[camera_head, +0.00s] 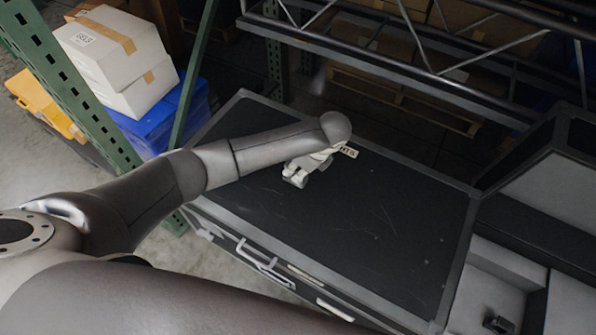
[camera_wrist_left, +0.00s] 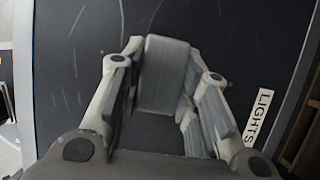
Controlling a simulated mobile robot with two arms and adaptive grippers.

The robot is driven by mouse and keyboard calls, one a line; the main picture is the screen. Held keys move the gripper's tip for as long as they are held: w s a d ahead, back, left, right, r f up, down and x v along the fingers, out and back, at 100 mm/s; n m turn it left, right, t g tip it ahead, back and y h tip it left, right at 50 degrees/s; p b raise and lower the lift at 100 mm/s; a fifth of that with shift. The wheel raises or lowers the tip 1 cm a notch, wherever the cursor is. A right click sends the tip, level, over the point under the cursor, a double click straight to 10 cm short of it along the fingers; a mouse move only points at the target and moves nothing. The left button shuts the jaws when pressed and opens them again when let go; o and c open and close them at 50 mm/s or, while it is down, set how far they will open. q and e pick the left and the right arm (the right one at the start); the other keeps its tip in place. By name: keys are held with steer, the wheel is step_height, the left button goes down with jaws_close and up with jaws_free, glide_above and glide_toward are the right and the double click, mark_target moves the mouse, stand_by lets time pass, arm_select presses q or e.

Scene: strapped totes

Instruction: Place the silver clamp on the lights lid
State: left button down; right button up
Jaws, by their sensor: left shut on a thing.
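The lights lid (camera_head: 370,220) is the dark, scratched top of a metal-edged case; its white label (camera_wrist_left: 258,118) reads LIGHTS in the left wrist view and is partly covered by my arm in the head view (camera_head: 348,151). My left gripper (camera_head: 297,178) is over the lid's far left part, near the label. In the left wrist view its fingers (camera_wrist_left: 160,85) are shut on a grey block-like piece, the silver clamp (camera_wrist_left: 165,72). I cannot tell whether the clamp touches the lid. In the head view the clamp is mostly hidden by the gripper.
An open case with grey compartments (camera_head: 500,262) adjoins on the right. A metal rack (camera_head: 430,75) stands behind, and a green post (camera_head: 75,85) at left. White boxes (camera_head: 110,45) sit on a blue tote (camera_head: 150,125). The lid's middle and right are clear.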

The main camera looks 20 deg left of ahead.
arm_select(q)
steer(key=shift+d+f, duration=0.1)
steer(key=shift+f, duration=0.75)
steer(key=shift+f, duration=0.15)
steer(key=c, duration=1.1)
jaws_free()
steer(key=shift+s, duration=0.1)
steer(key=v, duration=1.2)
steer(key=shift+r+p, duration=0.25)
steer(key=shift+p, duration=0.05)
